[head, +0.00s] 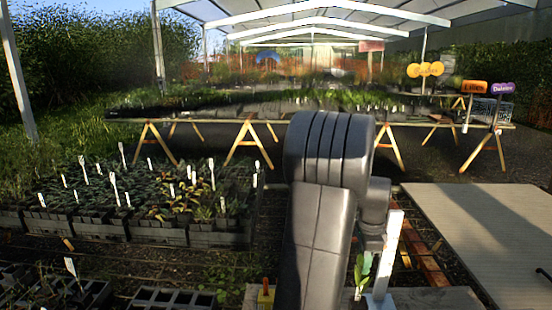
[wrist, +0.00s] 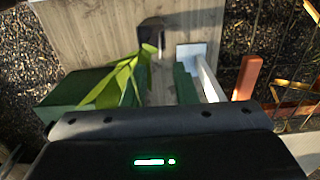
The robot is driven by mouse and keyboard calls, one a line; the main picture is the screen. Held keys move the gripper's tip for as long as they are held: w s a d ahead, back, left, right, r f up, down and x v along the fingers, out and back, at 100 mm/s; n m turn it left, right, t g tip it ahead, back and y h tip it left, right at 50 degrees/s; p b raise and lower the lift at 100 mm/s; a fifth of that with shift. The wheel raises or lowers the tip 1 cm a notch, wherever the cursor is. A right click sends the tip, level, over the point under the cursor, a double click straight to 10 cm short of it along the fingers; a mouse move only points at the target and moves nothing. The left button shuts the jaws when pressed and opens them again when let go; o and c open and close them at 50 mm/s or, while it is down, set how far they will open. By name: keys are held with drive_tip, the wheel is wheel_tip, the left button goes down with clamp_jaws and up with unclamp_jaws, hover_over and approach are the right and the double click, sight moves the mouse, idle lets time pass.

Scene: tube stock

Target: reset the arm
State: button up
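My arm rises through the middle of the head view, its dark grey links covering much of the ground ahead. My gripper (wrist: 158,122) shows in the wrist view as a black body with a green light along the bottom edge. I cannot tell whether anything is held.
A dark green block (wrist: 75,88) and a white upright (wrist: 208,80) are close to the gripper. The white upright also shows right of my arm (head: 390,245). Seedling trays (head: 195,238) lie left, a trestle bench (head: 250,118) crosses behind, and a bare walkway (head: 490,230) is right.

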sight(360, 284)
wheel_tip(360, 284, up, 5)
wheel_tip(360, 284, down, 14)
drive_tip(key=shift+s+r+p, duration=0.1)
drive_tip(key=shift+r+p, duration=0.05)
drive_tip(key=shift+p, duration=0.2)
wheel_tip(360, 284, up, 9)
drive_tip(key=p, duration=0.6)
